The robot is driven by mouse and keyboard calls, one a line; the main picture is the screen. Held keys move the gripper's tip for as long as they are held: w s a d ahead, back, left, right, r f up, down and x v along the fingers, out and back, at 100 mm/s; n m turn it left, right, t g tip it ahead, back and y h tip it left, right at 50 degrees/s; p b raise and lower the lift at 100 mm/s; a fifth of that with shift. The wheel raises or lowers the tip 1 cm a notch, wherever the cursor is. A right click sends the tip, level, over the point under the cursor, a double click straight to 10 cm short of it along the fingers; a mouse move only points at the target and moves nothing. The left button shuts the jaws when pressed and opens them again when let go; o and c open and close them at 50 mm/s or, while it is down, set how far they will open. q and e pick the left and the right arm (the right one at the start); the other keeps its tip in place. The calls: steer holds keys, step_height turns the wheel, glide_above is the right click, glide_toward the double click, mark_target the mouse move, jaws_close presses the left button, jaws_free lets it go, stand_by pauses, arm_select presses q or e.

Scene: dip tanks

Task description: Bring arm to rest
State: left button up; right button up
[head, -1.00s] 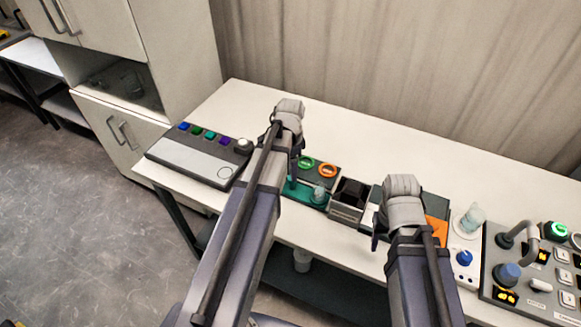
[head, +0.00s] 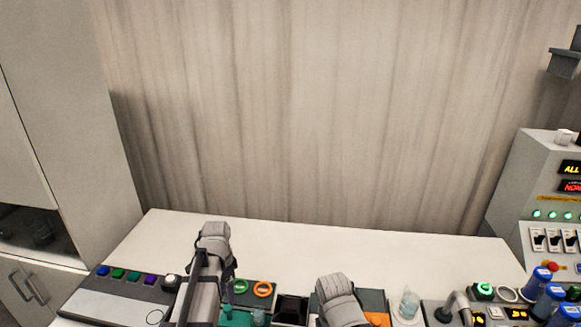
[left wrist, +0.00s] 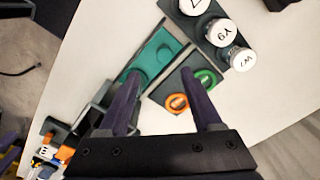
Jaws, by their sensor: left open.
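My left gripper (head: 229,287) hangs over the table beside the teal tray (head: 236,318) in the head view. In the left wrist view its two fingers (left wrist: 166,92) are spread with nothing between them. The teal tray (left wrist: 155,58) and a dark plate with a green ring (left wrist: 205,77) and an orange ring (left wrist: 177,102) lie beyond the fingers. My right arm's wrist (head: 340,295) shows at the bottom of the head view, but its jaws are hidden or cut off.
A panel with coloured buttons (head: 95,300) lies at the left. A black box (head: 291,309) stands between the arms. White caps (left wrist: 228,62) show in the left wrist view. A control console (head: 545,210) stands at the right. The back of the table (head: 330,240) is clear.

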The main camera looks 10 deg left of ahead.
arm_select(q)
steer(key=s+d+f+n+b, duration=0.1)
steer(key=s+d+n, duration=0.1)
steer(key=s+d, duration=0.5)
steer(key=s+d+n+y, duration=0.1)
steer(key=s+d+n, duration=0.2)
steer(key=s+d, duration=0.4)
steer(key=d, duration=0.5)
steer(key=shift+s+d+f+b, duration=0.15)
steer(key=shift+d+f+b, duration=0.15)
steer(key=shift+f+b, duration=0.1)
